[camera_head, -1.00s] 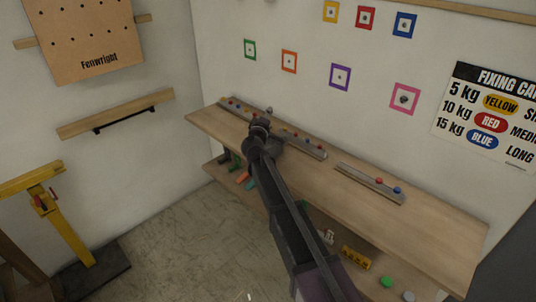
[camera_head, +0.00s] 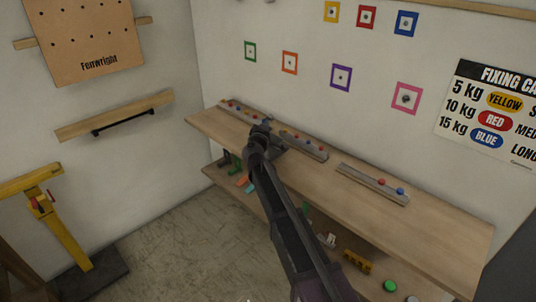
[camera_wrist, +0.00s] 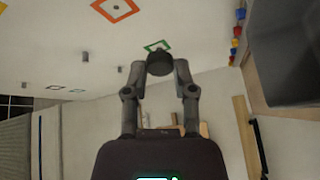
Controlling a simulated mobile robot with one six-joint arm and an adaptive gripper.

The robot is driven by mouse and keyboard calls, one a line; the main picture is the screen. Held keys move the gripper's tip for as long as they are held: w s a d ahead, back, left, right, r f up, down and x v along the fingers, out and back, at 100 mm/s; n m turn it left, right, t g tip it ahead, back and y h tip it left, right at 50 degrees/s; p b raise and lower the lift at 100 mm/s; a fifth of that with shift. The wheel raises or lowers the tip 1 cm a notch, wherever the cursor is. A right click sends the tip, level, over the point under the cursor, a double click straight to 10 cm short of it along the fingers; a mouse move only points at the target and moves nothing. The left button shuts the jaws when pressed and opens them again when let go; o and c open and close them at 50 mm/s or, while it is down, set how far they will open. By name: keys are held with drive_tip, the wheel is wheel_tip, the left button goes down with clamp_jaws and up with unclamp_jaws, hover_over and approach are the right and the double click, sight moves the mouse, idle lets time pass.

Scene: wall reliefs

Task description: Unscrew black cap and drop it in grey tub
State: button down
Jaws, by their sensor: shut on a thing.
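My gripper (camera_head: 260,130) is above the left part of the wooden workbench. In the wrist view my gripper (camera_wrist: 160,68) has both fingers closed in on a dark round piece, which looks like the black cap (camera_wrist: 160,62). It is held at the fingertips, with wall behind it in that view. In the head view my arm and gripper hide the cap, so I cannot tell there whether it touches anything.
The wooden workbench (camera_head: 330,185) runs along the wall and carries strips with coloured knobs, such as the right strip (camera_head: 372,184). Coloured square frames, including a pink one (camera_head: 406,98), are on the wall. A yellow stand (camera_head: 60,225) is at left. Floor lies clear between.

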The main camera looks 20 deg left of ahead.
drive_tip(key=shift+f+b, duration=1.4)
drive_tip(key=shift+f, duration=0.3)
drive_tip(key=shift+c, duration=1.8)
unclamp_jaws()
drive_tip(key=shift+w, duration=0.1)
drive_tip(key=shift+r, duration=0.1)
